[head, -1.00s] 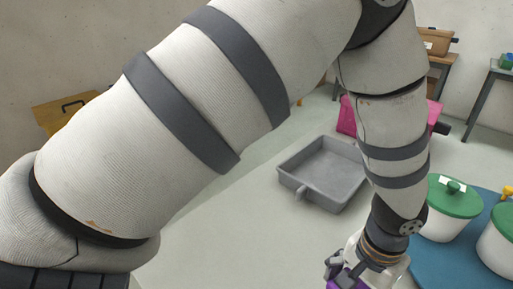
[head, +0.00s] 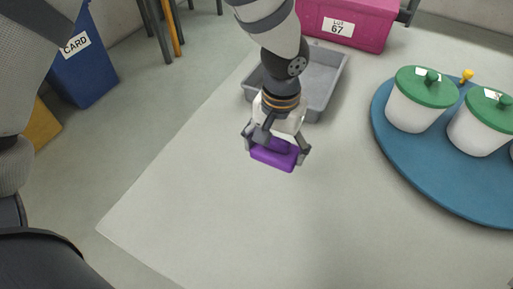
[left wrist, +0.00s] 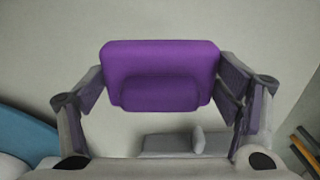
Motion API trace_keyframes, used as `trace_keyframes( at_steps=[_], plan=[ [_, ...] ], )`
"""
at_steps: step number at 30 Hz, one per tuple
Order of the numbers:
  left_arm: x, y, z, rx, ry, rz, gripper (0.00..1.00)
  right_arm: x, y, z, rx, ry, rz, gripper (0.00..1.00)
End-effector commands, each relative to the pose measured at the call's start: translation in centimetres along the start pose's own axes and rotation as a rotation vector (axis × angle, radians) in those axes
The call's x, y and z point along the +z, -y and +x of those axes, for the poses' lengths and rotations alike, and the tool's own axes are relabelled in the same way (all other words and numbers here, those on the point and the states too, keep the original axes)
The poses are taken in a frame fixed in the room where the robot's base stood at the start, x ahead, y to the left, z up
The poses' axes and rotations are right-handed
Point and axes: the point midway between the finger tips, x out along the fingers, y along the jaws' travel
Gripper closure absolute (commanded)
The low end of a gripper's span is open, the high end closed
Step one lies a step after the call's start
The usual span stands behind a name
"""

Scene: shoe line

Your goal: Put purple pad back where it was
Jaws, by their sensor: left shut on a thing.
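The purple pad (head: 274,155) is a small block with a raised grip on its back. My left gripper (head: 277,147) is shut on it, one finger at each end, and holds it over the pale table. In the left wrist view the pad (left wrist: 160,62) sits between the fingers. I cannot tell whether its underside touches the table. My right gripper is not in view.
A grey tray (head: 331,78) lies just behind my left gripper, partly hidden by it. A blue round board (head: 400,165) with white pots and green lids (head: 426,80) stands at right. A pink box (head: 362,27) labelled "LOT 67" is at the back. The table's front middle is clear.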

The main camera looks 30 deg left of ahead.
Motion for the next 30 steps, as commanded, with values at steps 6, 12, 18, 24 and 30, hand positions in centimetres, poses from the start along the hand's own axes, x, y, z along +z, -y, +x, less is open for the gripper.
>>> trace_keyframes(
  at_steps=[6, 12, 18, 24, 30],
  plan=[
    [-3.2, 4.3, 5.0, 0.001, 0.009, -0.003, 0.52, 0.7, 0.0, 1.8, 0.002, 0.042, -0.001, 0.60],
    [-4.4, 5.7, 6.8, 0.000, 0.003, 0.001, 0.52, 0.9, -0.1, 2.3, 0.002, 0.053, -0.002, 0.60],
    [-4.7, 6.2, 10.1, -0.002, 0.007, 0.001, 0.52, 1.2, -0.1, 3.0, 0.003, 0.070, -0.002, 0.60],
    [-4.9, 6.2, 10.3, -0.001, -0.001, 0.002, 0.52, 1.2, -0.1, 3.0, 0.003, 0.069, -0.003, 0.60],
    [-4.8, 6.2, 10.8, -0.001, 0.000, 0.002, 0.15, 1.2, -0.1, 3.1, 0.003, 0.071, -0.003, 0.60]
  ],
)
